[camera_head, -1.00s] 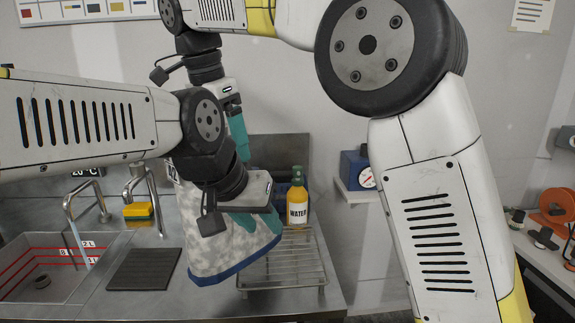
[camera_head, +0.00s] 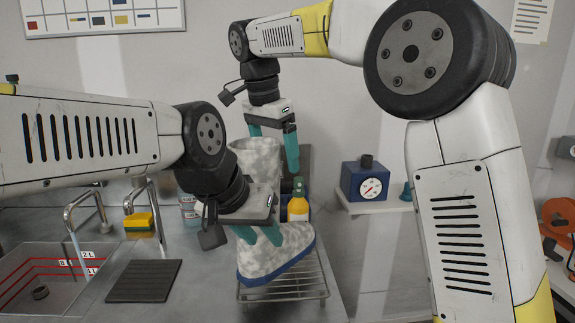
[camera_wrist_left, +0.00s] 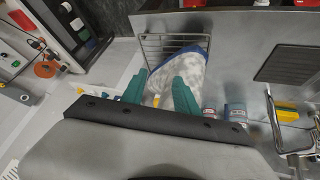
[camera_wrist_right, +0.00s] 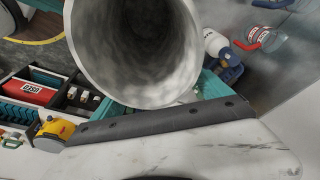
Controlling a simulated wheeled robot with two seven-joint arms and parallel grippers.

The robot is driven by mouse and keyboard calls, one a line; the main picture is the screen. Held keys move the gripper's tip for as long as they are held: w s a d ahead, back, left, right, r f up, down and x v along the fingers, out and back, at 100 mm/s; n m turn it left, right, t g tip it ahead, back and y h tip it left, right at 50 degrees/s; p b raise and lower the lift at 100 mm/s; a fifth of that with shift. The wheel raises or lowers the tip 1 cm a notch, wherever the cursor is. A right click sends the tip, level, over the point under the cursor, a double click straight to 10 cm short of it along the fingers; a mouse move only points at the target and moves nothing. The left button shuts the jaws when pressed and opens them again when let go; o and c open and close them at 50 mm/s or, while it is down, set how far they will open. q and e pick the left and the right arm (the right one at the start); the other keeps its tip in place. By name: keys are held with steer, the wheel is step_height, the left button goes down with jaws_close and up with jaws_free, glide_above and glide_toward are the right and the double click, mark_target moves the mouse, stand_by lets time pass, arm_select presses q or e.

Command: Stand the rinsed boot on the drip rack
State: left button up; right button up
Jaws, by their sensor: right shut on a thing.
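The mottled grey-white boot (camera_head: 285,247) with a blue sole is over the drip rack (camera_head: 309,294), its open top upward and its toe pointing right. The sole slants in the head view; I cannot tell whether it touches the wires. My right gripper (camera_head: 274,152) is shut on the boot's upper shaft; the shaft opening (camera_wrist_right: 150,50) fills the top of the right wrist view. My left gripper (camera_head: 258,236) is at the foot, in front of the boot. In the left wrist view its teal fingers (camera_wrist_left: 160,92) are apart, with the boot (camera_wrist_left: 180,72) beyond them.
A dark ribbed mat (camera_head: 145,281), a yellow sponge (camera_head: 139,224) and the sink (camera_head: 50,265) are to the left. A blue gauge box (camera_head: 366,182) sits on a wall shelf (camera_head: 375,207) at right.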

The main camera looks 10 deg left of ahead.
steer(key=shift+s+x, duration=0.2)
steer(key=shift+x, duration=0.85)
steer(key=shift+a+f, duration=0.1)
steer(key=shift+f, duration=0.1)
steer(key=o, duration=1.9)
steer(key=v, duration=1.2)
steer(key=s+d+f+n+t+y, duration=0.1)
steer(key=d+f+n, duration=0.1)
steer(key=d, duration=0.8)
steer(key=s+d+f+n+y, duration=0.1)
steer(key=d+n, duration=0.1)
steer(key=d, duration=0.7)
steer(key=s+d+f+n+t, duration=0.1)
steer(key=s+d+f, duration=0.3)
steer(key=f, duration=0.1)
steer(key=s+d+f+n+t+y, duration=0.1)
steer(key=s+d+f, duration=0.3)
steer(key=f, duration=0.1)
steer(key=s+d+f+n+t, duration=0.1)
steer(key=s+d+f, duration=0.3)
steer(key=s+f, duration=0.1)
steer(key=shift+d+f, duration=0.1)
steer(key=shift+f, duration=0.25)
